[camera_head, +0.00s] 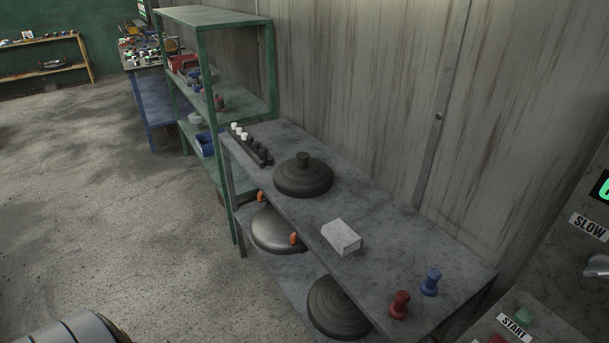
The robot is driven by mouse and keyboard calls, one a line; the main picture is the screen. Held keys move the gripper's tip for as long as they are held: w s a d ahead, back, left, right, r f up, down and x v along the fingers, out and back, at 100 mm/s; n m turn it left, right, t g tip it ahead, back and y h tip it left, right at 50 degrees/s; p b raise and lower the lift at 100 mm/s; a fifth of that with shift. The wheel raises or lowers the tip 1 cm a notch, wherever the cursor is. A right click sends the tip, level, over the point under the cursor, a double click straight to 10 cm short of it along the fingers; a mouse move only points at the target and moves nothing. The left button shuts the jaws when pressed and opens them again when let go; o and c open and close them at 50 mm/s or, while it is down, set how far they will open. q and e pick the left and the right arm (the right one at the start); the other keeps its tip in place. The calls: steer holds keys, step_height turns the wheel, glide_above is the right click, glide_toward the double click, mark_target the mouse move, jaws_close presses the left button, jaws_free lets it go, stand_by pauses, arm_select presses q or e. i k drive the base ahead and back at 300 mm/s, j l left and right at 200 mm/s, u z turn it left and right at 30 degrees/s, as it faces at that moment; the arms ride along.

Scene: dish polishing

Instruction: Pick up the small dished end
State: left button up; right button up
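A dark, ringed, domed disc with a knob (303,177) lies on the top of the grey metal shelf table (385,222). A shiny domed dished end (272,232) with orange grips at its edge sits on the lower shelf, partly hidden by the tabletop. A second dark ringed disc (338,308) is to its right on the lower shelf, its upper edge covered by the tabletop. I cannot tell for certain which one the task calls small. Neither of my grippers is in view.
On the tabletop are a white block (341,237), a red knob-shaped piece (400,305), a blue one (430,282) and a dark rack (250,146). A green shelf (215,17) stands behind. A START panel (515,327) is at lower right. The floor (100,210) at left is clear.

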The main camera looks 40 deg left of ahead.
mark_target(303, 176)
steer(key=j+z, duration=0.1)
steer(key=z, duration=0.3)
steer(key=j+z, duration=0.1)
steer(key=z, duration=0.25)
steer(key=j+z, duration=0.1)
steer(key=z, duration=0.3)
steer(key=k+j+z, duration=0.25)
steer(key=j, duration=0.2)
steer(key=j+z, duration=0.2)
steer(key=j, duration=0.3)
steer(key=k+j+z, duration=0.25)
steer(key=j, duration=0.15)
steer(key=k+j+z, duration=0.2)
steer(key=j, duration=0.2)
steer(key=k+j+z, duration=0.25)
steer(key=k+j, duration=0.05)
